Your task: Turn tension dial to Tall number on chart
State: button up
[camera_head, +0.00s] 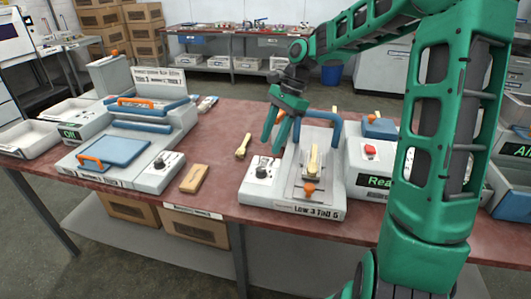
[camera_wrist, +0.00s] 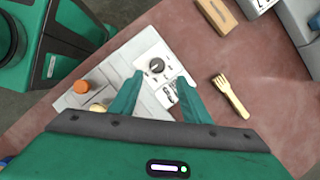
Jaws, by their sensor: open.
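The tension dial (camera_head: 262,171) is a small black knob on the white left part of the spoon press (camera_head: 330,160). It also shows in the wrist view (camera_wrist: 157,66), with small marks around it too small to read. The chart (camera_head: 318,211) on the press's front edge reads "Low 3 Tall 6". My gripper (camera_head: 270,147) is open and empty, pointing down above the dial and apart from it. In the wrist view the dial sits just beyond and between my fingertips (camera_wrist: 160,80). A wooden spoon (camera_head: 312,160) lies on the press plate beside an orange knob (camera_head: 309,188).
A blue handle (camera_head: 338,128) arches over the back of the press. A wooden fork (camera_head: 243,146) and a wooden block (camera_head: 194,178) lie to its left. A machine with its own black dial (camera_head: 162,160) stands further left. A box with a red button (camera_head: 370,151) stands right.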

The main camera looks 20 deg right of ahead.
jog(key=shift+v, duration=1.05)
jog(key=s+d+n+h, duration=0.1)
jog(key=s+d+n, duration=0.2)
jog(key=s, duration=0.8)
jog(key=s+d+f+n+h, duration=0.1)
jog(key=s+d+n, duration=0.2)
jog(key=s, duration=0.8)
jog(key=s+d+f+n+h, duration=0.1)
jog(key=s+d+n, duration=0.3)
jog(key=s, duration=0.7)
jog(key=shift+d+t+h, duration=0.3)
jog(key=shift+d+h, duration=0.2)
jog(key=shift+h, duration=0.1)
jog(key=shift+w, duration=0.1)
jog(key=shift+w+f, duration=0.2)
jog(key=shift+w, duration=0.4)
